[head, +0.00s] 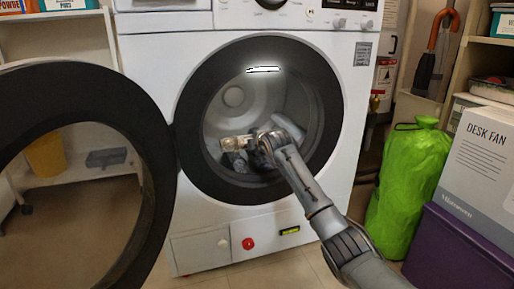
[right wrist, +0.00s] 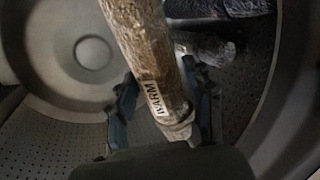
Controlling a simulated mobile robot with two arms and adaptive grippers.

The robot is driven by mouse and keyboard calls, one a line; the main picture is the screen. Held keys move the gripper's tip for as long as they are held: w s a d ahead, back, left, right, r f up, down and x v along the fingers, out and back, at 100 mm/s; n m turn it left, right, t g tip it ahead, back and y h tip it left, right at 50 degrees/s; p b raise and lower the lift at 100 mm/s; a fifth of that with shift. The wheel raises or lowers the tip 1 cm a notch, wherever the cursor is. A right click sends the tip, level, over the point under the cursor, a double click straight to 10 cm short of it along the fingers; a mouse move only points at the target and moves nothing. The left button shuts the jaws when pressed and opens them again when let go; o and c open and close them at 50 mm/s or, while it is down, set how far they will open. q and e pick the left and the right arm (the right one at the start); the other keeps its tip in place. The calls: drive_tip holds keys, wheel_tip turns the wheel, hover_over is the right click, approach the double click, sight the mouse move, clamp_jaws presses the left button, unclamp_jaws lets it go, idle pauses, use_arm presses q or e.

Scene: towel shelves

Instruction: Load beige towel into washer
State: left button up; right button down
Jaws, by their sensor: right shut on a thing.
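The white washer (head: 345,60) stands with its round door (head: 160,150) swung open to the left. My right arm reaches through the opening. In the right wrist view, my right gripper (right wrist: 160,115) is inside the drum (right wrist: 60,130), shut on a rolled beige-brown towel (right wrist: 148,50) with a "WARM" label. The roll runs from between the fingers up past the top edge of that view. In the head view, the towel (head: 237,144) shows as a pale shape in the drum beside my gripper (head: 262,145). My left gripper is not in view.
Dark grey cloth (right wrist: 210,48) lies in the drum beside the held towel. A green bag (head: 408,185), a desk fan box (head: 482,165) and a purple box (head: 455,250) stand right of the washer. Shelves are behind the open door at left.

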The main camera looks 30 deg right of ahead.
drive_tip(key=shift+w+d+r+b, duration=0.1)
drive_tip(key=shift+w+d+b, duration=0.1)
drive_tip(key=shift+w, duration=0.75)
drive_tip(key=shift+w+d+r+b, duration=0.1)
drive_tip(key=shift+w+d, duration=0.15)
drive_tip(key=shift+w, duration=0.65)
drive_tip(key=shift+w+d+b, duration=0.15)
drive_tip(key=shift+w+d, duration=0.05)
drive_tip(key=shift+w, duration=0.75)
drive_tip(key=shift+c, duration=2.2)
unclamp_jaws()
drive_tip(key=shift+f, duration=0.2)
drive_tip(key=shift+s, duration=0.1)
